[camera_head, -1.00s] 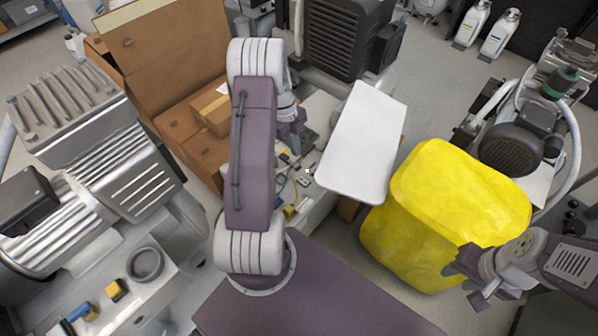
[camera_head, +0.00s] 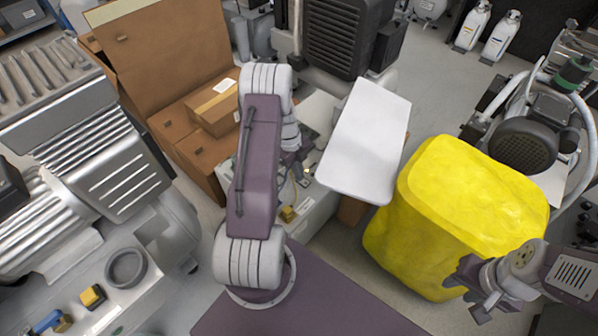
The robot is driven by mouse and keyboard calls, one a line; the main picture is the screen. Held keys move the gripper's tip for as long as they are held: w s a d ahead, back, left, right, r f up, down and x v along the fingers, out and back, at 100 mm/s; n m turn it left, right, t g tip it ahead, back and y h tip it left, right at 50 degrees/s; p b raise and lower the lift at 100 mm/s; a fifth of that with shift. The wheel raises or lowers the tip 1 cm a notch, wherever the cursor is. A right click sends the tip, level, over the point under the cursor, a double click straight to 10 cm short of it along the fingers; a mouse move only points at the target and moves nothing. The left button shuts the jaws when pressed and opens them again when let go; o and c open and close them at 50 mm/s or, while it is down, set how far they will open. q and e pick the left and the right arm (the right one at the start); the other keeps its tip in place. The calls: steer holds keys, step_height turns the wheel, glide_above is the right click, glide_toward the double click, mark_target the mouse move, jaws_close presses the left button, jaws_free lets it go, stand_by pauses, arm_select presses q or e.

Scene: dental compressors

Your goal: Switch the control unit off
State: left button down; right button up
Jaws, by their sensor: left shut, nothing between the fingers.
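A light grey box-like unit (camera_head: 318,209), which looks like the control unit, stands beyond my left arm under a raised white panel. Small coloured parts and cables show on its top, but no switch can be made out. My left gripper (camera_head: 305,168) is over this top, beside the white panel's left edge. It is small and partly hidden by my own arm; it is shut and empty. I cannot tell whether it touches the unit. My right gripper (camera_head: 470,291) is at the lower right, in front of a yellow bin, with its dark fingers apart and nothing between them.
The white panel (camera_head: 366,140) rises close to the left gripper. Cardboard boxes (camera_head: 205,150) stand left of the unit. A large silver compressor (camera_head: 90,160) fills the left side. The yellow bin (camera_head: 455,215) stands right, with another compressor (camera_head: 525,145) behind it.

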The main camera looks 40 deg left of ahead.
arm_select(q)
steer(key=shift+a+f, duration=0.25)
steer(key=shift+f, duration=0.25)
steer(key=shift+d+r, duration=0.15)
steer(key=shift+d+r+p, duration=0.2)
steer(key=shift+d+p, duration=0.15)
steer(key=shift+d, duration=0.3)
